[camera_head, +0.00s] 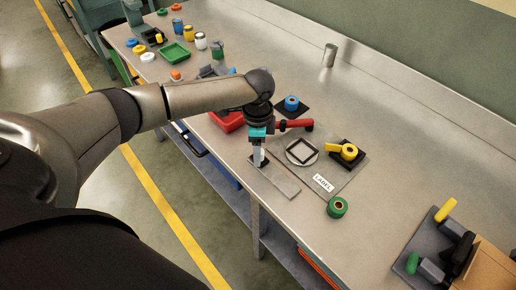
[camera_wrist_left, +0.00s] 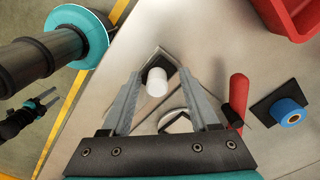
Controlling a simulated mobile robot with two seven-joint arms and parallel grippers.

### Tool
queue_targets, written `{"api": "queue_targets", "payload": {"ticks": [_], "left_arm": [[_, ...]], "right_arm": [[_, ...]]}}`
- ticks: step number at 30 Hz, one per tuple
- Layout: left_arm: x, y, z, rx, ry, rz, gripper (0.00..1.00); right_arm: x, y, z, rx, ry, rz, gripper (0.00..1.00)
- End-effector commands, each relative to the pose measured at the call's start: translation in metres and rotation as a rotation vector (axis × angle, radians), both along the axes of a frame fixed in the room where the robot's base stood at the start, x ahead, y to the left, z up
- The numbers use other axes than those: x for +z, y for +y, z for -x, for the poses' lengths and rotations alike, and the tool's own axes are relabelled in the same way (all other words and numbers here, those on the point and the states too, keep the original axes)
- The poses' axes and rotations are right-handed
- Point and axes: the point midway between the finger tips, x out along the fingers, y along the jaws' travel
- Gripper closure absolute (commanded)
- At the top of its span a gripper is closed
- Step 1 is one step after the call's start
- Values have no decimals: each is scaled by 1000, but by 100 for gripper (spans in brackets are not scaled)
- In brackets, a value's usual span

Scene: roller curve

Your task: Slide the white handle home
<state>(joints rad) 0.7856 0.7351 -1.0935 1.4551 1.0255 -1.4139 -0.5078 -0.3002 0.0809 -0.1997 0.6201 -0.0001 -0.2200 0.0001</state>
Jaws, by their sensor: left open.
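The white handle (camera_wrist_left: 157,81) is a short upright-looking white cylinder in the left wrist view. It shows between the spread fingers of my left gripper (camera_wrist_left: 160,73), with space on both sides. The gripper largely hides the handle there. My left gripper is open. What looks like my right gripper (camera_wrist_left: 44,104) is small at the left of the left wrist view, away from the table; its jaws are unclear.
A red handle (camera_head: 295,124) lies right beside the gripper. A round plate with a square frame (camera_head: 301,152), a yellow handle (camera_head: 341,149), a green roll (camera_head: 337,207) and a blue roll (camera_head: 291,103) are nearby. A red bin (camera_head: 228,121) stands behind left.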

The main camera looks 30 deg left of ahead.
Motion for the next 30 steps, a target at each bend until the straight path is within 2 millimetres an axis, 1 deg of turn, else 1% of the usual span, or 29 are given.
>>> {"api": "queue_targets", "payload": {"ticks": [5,8,11,21,24,27,30], "left_arm": [[1,-1,1,-1,1,2,39],[10,-1,0,-2,-1,3,39],[27,-1,0,-1,-3,2,39],[107,-1,0,-2,-4,1,39],[126,-1,0,0,-4,1,39],[140,-1,0,0,-1,0,39],[148,-1,0,0,-1,0,39]], "right_arm": [[0,0,0,0,0,0,45],[2,0,0,0,0,0,45],[4,0,0,0,0,0,45],[13,0,0,0,0,0,45],[14,0,0,0,0,-1,45],[15,0,0,0,0,-1,45],[16,1,0,0,0,-1,45]]}}
